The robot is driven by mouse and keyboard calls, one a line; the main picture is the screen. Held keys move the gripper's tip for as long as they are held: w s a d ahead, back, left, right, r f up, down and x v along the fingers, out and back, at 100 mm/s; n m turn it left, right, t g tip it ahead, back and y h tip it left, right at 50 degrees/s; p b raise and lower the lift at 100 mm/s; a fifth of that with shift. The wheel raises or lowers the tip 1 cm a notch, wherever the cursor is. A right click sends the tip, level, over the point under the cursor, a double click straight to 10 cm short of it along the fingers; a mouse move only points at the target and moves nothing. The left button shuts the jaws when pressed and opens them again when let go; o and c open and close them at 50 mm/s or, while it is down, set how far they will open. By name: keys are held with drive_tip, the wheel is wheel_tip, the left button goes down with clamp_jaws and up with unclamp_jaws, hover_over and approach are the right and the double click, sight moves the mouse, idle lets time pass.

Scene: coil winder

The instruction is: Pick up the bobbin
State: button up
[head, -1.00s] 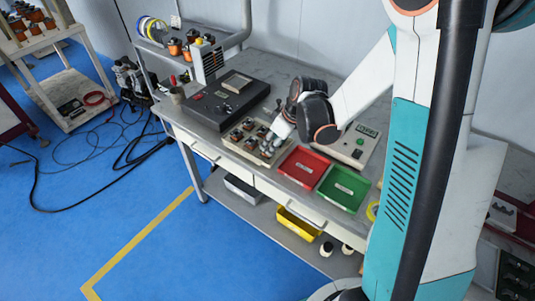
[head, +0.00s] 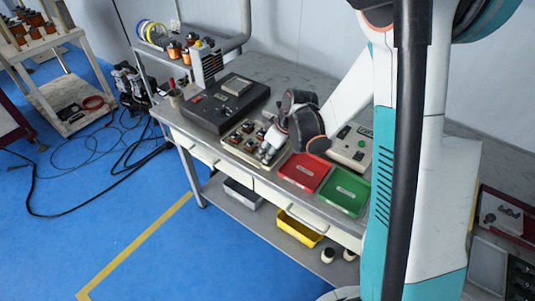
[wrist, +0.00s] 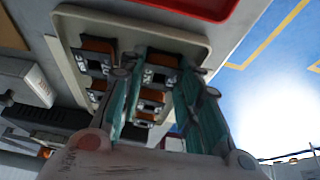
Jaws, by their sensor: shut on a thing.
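A pale tray (head: 240,153) on the bench holds several dark bobbins with copper-orange windings. My gripper (head: 266,152) is at the tray's right end, pointing down. In the wrist view the tray rim (wrist: 140,21) is near the top, and my gripper's two teal fingers (wrist: 162,68) are on either side of one bobbin (wrist: 162,61). The fingers are shut on this bobbin. Other bobbins (wrist: 97,55) sit beside and below it in the picture. In the head view my gripper hides the held bobbin. I cannot tell whether it is clear of the tray.
A red bin (head: 303,172) and a green bin (head: 343,191) lie right of the tray. A dark box (head: 227,102) is behind it to the left, and a pale control box (head: 351,148) is behind the bins. A shelf at the back left holds more bobbins (head: 174,50).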

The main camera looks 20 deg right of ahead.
drive_tip(key=shift+r, duration=0.1)
wheel_tip(320, 180, up, 20)
drive_tip(key=p, duration=0.7)
